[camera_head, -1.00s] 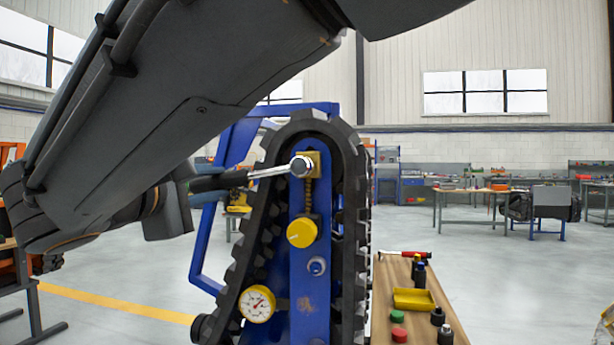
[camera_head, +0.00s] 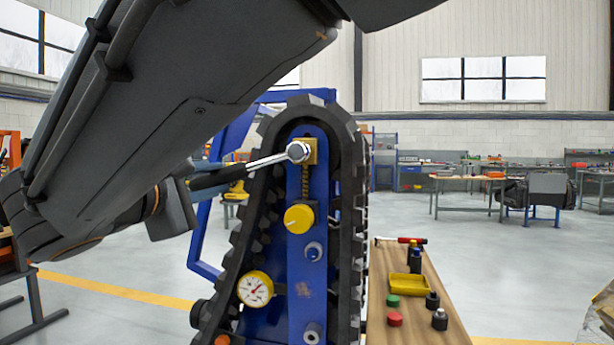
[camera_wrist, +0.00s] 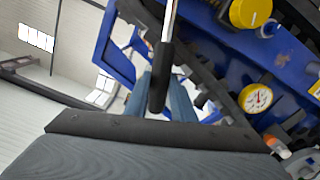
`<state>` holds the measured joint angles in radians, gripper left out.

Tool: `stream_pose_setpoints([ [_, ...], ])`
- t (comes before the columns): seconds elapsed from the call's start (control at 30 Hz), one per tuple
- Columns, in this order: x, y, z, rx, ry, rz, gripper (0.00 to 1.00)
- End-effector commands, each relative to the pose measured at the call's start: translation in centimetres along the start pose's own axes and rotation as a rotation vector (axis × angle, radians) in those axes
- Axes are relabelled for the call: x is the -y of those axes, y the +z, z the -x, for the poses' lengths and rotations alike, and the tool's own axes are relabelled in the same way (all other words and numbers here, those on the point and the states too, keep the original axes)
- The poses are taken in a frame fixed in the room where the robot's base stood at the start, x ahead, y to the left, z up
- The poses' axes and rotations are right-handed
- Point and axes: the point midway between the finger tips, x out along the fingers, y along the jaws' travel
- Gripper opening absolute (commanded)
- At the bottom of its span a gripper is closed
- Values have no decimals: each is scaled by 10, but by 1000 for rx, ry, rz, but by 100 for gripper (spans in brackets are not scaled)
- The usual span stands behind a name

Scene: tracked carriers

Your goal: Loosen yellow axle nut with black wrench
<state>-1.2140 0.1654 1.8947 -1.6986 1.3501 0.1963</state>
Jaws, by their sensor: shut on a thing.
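The black-handled wrench (camera_head: 210,179) has a shiny shaft and a round head. Its head lies over the yellow square block (camera_head: 311,151) near the top of the blue track arm, covering any nut face there. The shaft slants down left from the head. My gripper (camera_head: 192,180) is shut on the black handle, left of the track, partly hidden by my arm. In the wrist view my gripper (camera_wrist: 160,95) has blue-grey fingers either side of the black handle (camera_wrist: 160,77), and the shaft leaves the top edge. A yellow round knob (camera_head: 299,219) sits below the block.
A pressure gauge (camera_head: 254,289) sits low on the blue arm, ringed by black track (camera_head: 351,200). A blue frame (camera_head: 197,240) stands left behind. A wooden bench (camera_head: 445,305) at right holds a yellow tray (camera_head: 406,286), caps and a red-handled tool. Open floor lies beyond.

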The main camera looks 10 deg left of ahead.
Motion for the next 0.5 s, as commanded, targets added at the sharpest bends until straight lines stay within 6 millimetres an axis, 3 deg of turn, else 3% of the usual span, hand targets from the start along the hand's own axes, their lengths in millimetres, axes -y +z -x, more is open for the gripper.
stream_pose_setpoints([
  [0.5,14,1,0,1,3,97,0],
])
